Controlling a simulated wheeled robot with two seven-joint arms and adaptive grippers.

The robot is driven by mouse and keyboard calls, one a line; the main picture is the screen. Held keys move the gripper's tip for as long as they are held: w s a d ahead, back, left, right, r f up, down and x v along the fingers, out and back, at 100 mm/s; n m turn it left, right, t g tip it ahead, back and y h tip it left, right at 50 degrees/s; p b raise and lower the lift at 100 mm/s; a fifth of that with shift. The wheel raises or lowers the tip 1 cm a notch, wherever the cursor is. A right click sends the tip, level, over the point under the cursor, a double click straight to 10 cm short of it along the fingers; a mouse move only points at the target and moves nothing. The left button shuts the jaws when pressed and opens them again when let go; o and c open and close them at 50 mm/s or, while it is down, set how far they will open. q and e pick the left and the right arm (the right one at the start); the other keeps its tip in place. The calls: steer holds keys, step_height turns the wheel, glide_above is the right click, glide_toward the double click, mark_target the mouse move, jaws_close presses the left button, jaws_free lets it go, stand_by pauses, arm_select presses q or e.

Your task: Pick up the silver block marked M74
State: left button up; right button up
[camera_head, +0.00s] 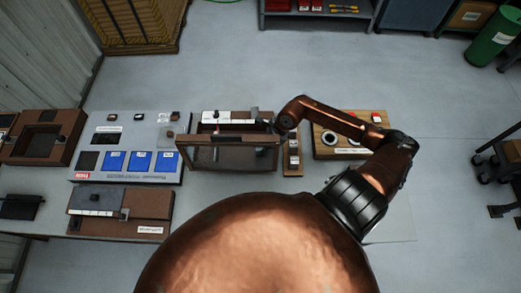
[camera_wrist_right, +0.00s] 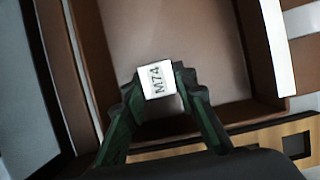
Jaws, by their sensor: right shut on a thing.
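The silver block marked M74 (camera_wrist_right: 157,81) is between the fingertips of my right gripper (camera_wrist_right: 158,84) in the right wrist view, with its marked white face toward the camera. The fingers touch it on both sides, so the gripper is shut on it. In the head view my right gripper (camera_head: 266,121) is at the right back part of a brown-framed open box (camera_head: 228,139). The block is too small or hidden to make out there. In the wrist view the block is over a brown box interior (camera_wrist_right: 165,35); its height above the floor is unclear. My left gripper is not in view.
A grey panel with blue trays (camera_head: 139,161) lies left of the box. A narrow wooden holder (camera_head: 292,168) and a wooden board with round white parts (camera_head: 325,151) are to the right. A brown case (camera_head: 151,203) lies in front at left.

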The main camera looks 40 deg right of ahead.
jaws_close()
